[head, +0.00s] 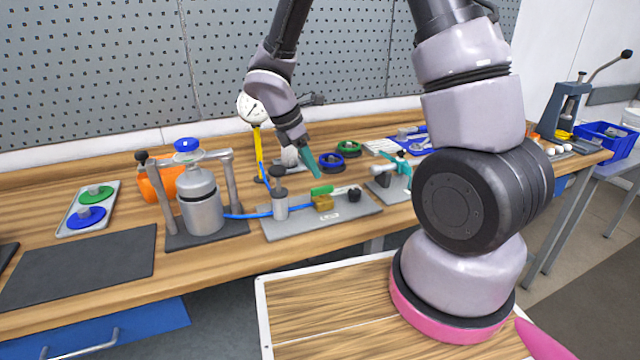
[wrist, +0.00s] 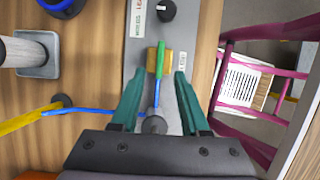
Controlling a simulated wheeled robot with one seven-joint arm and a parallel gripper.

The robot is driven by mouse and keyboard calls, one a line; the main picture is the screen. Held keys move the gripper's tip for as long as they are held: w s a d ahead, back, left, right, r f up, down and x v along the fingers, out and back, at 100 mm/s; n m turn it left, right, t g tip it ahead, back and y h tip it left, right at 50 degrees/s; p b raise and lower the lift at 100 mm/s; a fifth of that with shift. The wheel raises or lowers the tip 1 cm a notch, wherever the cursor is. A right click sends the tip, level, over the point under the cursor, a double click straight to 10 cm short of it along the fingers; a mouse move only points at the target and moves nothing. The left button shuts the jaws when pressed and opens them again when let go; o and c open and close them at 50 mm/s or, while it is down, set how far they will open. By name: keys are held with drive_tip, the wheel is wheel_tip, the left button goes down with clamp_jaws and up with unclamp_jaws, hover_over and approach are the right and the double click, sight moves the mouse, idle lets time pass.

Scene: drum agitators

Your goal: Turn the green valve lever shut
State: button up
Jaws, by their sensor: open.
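The green valve lever (head: 321,190) sits on a brass valve body (head: 323,203) on a grey plate (head: 352,220) on the bench. In the wrist view the lever (wrist: 161,60) points along the line of the blue hose, over the brass body (wrist: 152,62). My gripper (head: 308,164) is above and behind the plate in the head view. In the wrist view its two green fingers (wrist: 157,85) are apart, with the lever lying ahead between their tips. Nothing is held. The fingers do not visibly touch the lever.
A grey cylinder fitting (head: 280,203) and a black knob (head: 354,194) stand on the same plate. A metal canister (head: 200,203) in a frame stands left, joined by a blue hose (head: 245,215). A teal clamp fixture (head: 396,172) stands right. A yellow-stemmed gauge (head: 254,108) rises behind.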

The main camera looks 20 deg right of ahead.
sight(322, 187)
drive_tip(key=x, duration=0.6)
drive_tip(key=shift+d+f, duration=0.1)
drive_tip(key=shift+f, duration=0.15)
clamp_jaws()
